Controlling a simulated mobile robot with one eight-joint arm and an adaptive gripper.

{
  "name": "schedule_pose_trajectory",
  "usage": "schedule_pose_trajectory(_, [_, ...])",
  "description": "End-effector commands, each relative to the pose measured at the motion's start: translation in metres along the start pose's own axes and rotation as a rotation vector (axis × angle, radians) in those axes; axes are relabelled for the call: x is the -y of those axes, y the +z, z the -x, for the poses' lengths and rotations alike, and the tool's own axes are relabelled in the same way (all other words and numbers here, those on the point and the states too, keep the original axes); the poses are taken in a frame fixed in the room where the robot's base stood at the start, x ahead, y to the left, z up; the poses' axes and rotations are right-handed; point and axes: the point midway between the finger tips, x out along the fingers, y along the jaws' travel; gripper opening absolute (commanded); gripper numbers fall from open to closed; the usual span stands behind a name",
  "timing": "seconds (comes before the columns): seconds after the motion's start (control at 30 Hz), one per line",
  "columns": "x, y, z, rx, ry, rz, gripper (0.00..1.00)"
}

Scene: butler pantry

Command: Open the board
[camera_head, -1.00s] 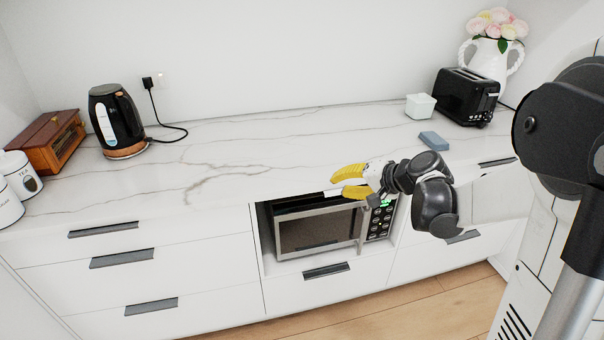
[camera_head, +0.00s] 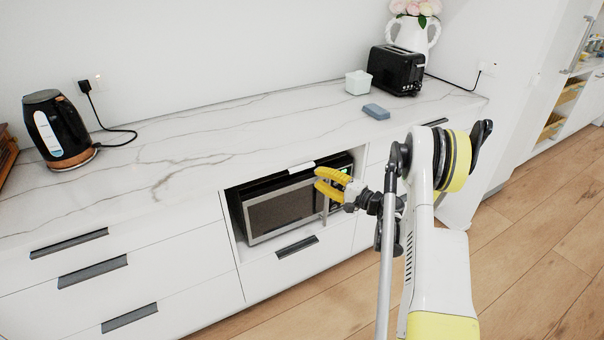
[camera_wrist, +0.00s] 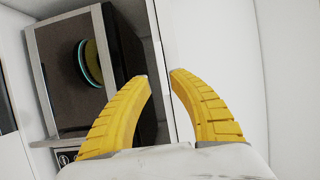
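Nothing in view can be told for certain as the board; white drawer and cabinet fronts line the counter. My gripper (camera_head: 316,180) has two yellow fingers and is in front of the upper right part of the microwave (camera_head: 283,212), just below the counter edge. In the wrist view my gripper (camera_wrist: 160,76) is open and empty, its fingertips apart. A white panel edge (camera_wrist: 166,40) shows beyond the gap between them; whether they touch it I cannot tell. The microwave (camera_wrist: 70,70) lies left of the fingers, its door apparently shut.
The marble counter (camera_head: 200,150) holds a kettle (camera_head: 58,130), a toaster (camera_head: 396,70), a blue block (camera_head: 376,111), a pale box (camera_head: 358,82) and a flower vase (camera_head: 412,35). Dark drawer handles (camera_head: 92,271) are on the left. Wooden floor (camera_head: 540,240) is open at right.

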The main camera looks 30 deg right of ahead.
Motion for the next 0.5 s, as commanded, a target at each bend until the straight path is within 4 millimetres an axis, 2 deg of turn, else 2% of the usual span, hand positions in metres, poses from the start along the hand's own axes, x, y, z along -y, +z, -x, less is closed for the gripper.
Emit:
schedule_pose_trajectory(0.03, [-0.003, 0.001, -0.011, 0.003, 0.000, 0.000, 0.25])
schedule_pose_trajectory(0.2, [-0.003, 0.001, -0.044, 0.002, 0.001, 0.000, 0.25])
schedule_pose_trajectory(0.33, [-0.002, 0.001, -0.061, 0.002, 0.001, 0.000, 0.25])
schedule_pose_trajectory(0.5, [0.000, 0.000, -0.070, -0.001, 0.001, 0.001, 0.25])
